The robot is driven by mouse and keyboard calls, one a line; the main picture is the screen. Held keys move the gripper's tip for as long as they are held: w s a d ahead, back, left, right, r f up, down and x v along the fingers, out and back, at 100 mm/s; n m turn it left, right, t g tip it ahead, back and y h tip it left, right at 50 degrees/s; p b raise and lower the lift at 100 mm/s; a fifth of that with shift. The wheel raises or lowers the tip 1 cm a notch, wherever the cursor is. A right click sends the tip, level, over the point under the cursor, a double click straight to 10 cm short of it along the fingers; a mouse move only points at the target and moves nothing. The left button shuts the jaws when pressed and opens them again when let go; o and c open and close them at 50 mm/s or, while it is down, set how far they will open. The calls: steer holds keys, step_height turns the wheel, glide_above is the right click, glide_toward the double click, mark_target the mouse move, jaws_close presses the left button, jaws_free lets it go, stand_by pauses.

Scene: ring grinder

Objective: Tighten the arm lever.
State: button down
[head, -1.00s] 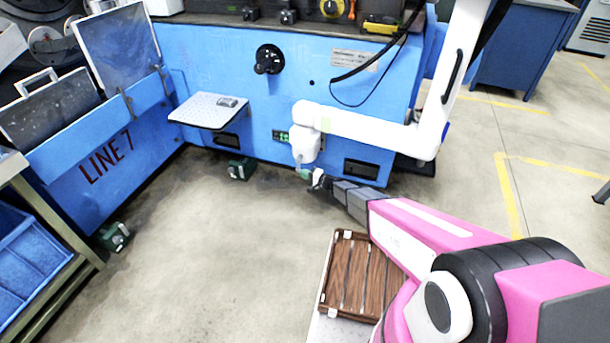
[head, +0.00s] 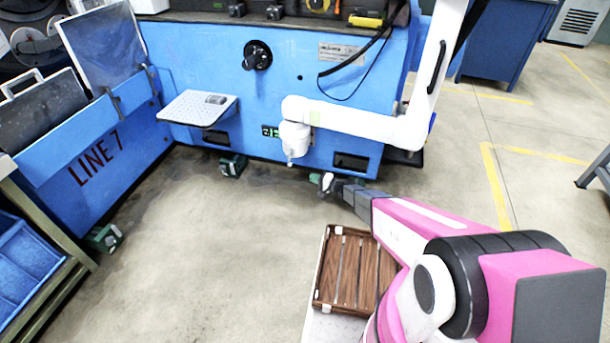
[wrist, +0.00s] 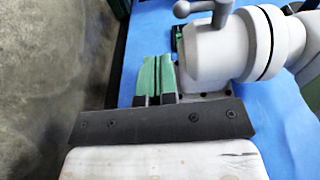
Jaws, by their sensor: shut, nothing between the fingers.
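The arm lever (wrist: 207,9) is a small grey handle with a rounded end, on the white cylindrical joint (wrist: 213,52) of the white jointed arm. In the head view this joint (head: 295,138) hangs in front of the blue machine, and the lever is too small there to make out clearly. My gripper (head: 317,179) is below and to the right of the joint in the head view. In the wrist view its green fingers (wrist: 156,72) are together and empty. The lever lies beyond the fingertips and to the right, apart from them.
The blue machine (head: 285,85) fills the back, with a small shelf (head: 182,107) and a black knob (head: 257,56) on its face. Green feet (head: 231,166) stand near the floor. A wooden slatted crate (head: 325,283) is beside my arm. The floor at left centre is clear.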

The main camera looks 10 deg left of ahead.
steer(key=shift+f+v, duration=0.15)
steer(key=shift+v, duration=0.65)
steer(key=shift+f+v, duration=0.15)
steer(key=shift+v, duration=0.6)
steer(key=s+d+r+n+g+h, duration=0.25)
steer(key=s+d+r, duration=0.25)
steer(key=r, duration=0.3)
steer(key=s+d+r+n+g+h, duration=0.1)
steer(key=s+d+r+g+h, duration=0.25)
steer(key=s+d+r, duration=0.35)
steer(key=s+d+r+h, duration=0.5)
steer(key=d+r, duration=0.3)
steer(key=d, duration=0.2)
steer(key=s+d+r+t+h, duration=0.1)
steer(key=s+d+r+h, duration=0.5)
steer(key=d+r, duration=0.3)
steer(key=shift+s+d, duration=0.35)
steer(key=shift+d, duration=0.8)
steer(key=shift+r+m, duration=0.15)
steer(key=shift+m, duration=0.1)
